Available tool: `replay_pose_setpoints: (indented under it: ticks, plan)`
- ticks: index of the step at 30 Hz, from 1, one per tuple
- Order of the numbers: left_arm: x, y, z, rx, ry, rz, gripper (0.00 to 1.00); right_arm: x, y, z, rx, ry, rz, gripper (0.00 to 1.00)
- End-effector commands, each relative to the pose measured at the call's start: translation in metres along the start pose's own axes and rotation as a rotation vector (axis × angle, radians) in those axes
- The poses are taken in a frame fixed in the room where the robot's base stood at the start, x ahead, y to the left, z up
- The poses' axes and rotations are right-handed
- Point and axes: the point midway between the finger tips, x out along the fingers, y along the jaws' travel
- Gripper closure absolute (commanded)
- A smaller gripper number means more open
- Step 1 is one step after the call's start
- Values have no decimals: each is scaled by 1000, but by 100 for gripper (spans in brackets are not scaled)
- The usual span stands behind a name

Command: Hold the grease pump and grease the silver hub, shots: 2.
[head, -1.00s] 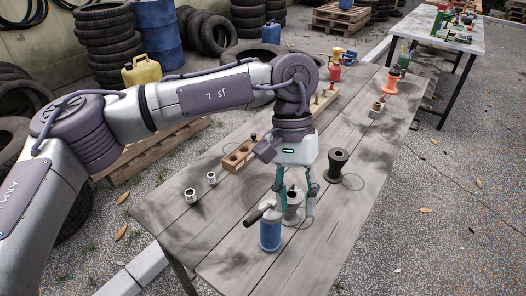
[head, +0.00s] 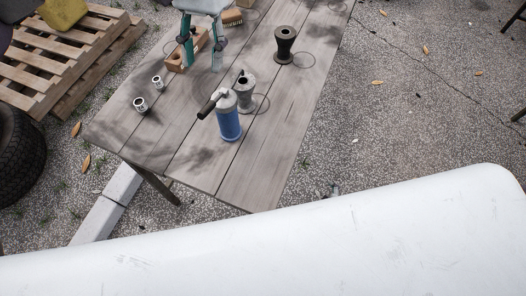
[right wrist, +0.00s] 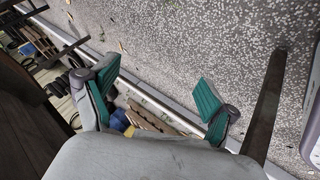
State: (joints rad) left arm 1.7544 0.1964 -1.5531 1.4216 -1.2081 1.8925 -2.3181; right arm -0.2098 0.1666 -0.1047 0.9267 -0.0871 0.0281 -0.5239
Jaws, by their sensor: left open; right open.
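The blue grease pump (head: 229,122) stands upright near the front of the wooden table in the head view, its dark handle sticking out to the left. The silver hub (head: 246,99) stands just behind it, to the right. A dark hub (head: 284,48) stands farther back. My left gripper (head: 202,62) is open and empty above the table, behind and left of the pump and silver hub. My right gripper (right wrist: 153,102) is open and empty in the right wrist view, with gravel behind its fingers. It is not visible in the head view.
Two small silver sockets (head: 140,104) stand at the table's left. A wooden block (head: 177,63) is partly behind my left gripper. The table's front and right parts are clear. A pallet (head: 66,50) lies on the ground at left.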

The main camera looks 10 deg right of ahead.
Motion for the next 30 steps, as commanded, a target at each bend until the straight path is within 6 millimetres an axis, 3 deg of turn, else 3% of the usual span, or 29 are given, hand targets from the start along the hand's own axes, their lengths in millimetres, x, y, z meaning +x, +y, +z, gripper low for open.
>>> replay_pose_setpoints:
  ticks: [1,5,11,17,21,24,26,27,30]
  plan:
    - [0,0,0,0,0,0,58,3,27,-18,-61,47,52,14]
    - [0,0,0,0,0,0,58,2,92,-62,-237,154,194,14]
    - [0,0,0,0,0,0,58,-21,186,-132,-518,278,446,14]
    - [0,0,0,0,0,0,58,-69,270,-202,-813,353,743,14]
    - [0,0,0,0,0,0,58,-119,316,-252,-1046,366,985,14]
    - [0,0,0,0,0,0,58,-162,333,-289,-1248,349,1177,14]
    - [0,0,0,0,0,0,58,-190,328,-311,-1396,325,1296,14]
    - [0,0,0,0,0,0,58,-205,313,-324,-1506,305,1358,14]
    - [0,0,0,0,0,0,58,-219,254,-339,-1734,266,1403,14]
